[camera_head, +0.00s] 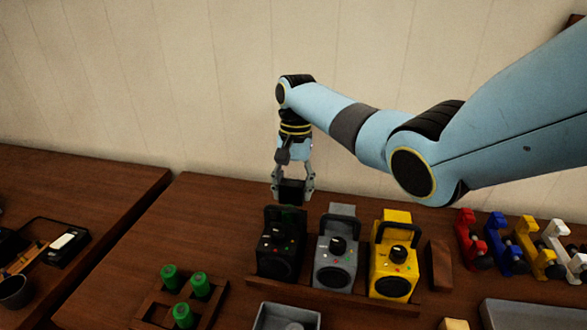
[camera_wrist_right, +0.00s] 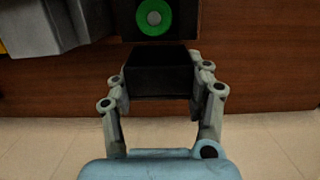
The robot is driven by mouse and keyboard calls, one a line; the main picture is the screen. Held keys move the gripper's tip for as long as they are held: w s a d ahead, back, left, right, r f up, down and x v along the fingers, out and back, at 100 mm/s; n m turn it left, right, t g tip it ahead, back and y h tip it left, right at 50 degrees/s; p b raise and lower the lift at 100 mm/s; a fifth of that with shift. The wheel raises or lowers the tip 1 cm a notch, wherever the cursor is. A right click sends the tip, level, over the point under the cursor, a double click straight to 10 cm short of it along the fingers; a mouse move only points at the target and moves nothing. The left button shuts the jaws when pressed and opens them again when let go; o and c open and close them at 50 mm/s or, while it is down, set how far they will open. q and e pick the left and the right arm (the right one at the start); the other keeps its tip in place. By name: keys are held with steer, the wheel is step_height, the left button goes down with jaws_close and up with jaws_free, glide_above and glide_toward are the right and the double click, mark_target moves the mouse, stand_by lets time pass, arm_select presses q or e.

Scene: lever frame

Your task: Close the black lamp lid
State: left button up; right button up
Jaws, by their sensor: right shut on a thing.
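The black lamp (camera_head: 279,252) stands at the left of a row of three lamps on the brown table. My right gripper (camera_head: 293,190) is above and behind it, pointing down, with its two fingers on either side of a black block that looks like the lamp's lid (camera_head: 291,190). In the right wrist view the black lid (camera_wrist_right: 160,80) sits between the fingers of the right gripper (camera_wrist_right: 160,78). Beyond it a green round end (camera_wrist_right: 154,17) shows in the black lamp body. The lid looks raised; its hinge is hidden. My left gripper is not in view.
A grey lamp (camera_head: 336,262) and a yellow lamp (camera_head: 395,270) stand close to the right. Green cylinders (camera_head: 200,284) sit in a wooden holder at front left. A grey tray (camera_head: 286,317) lies in front. Coloured clamp-like items (camera_head: 497,243) stand at right.

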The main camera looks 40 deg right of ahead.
steer(key=p, duration=0.2)
steer(key=r+t+h+p, duration=0.1)
steer(key=p, duration=0.1)
steer(key=shift+s+a+h, duration=0.25)
steer(key=shift+a+h, duration=0.05)
steer(key=shift+s+a+t+h+p, duration=0.1)
steer(key=shift+a+t+h+p, duration=0.05)
steer(key=shift+t+h+p, duration=0.3)
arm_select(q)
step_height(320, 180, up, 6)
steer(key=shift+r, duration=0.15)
arm_select(e)
steer(key=shift+a+t+h, duration=0.1)
steer(key=shift+t+h, duration=0.25)
steer(key=shift+t, duration=0.1)
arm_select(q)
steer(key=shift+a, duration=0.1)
arm_select(e)
steer(key=shift+s, duration=0.1)
steer(key=o, duration=1.2)
steer(key=v, duration=1.2)
steer(key=shift+a, duration=0.1)
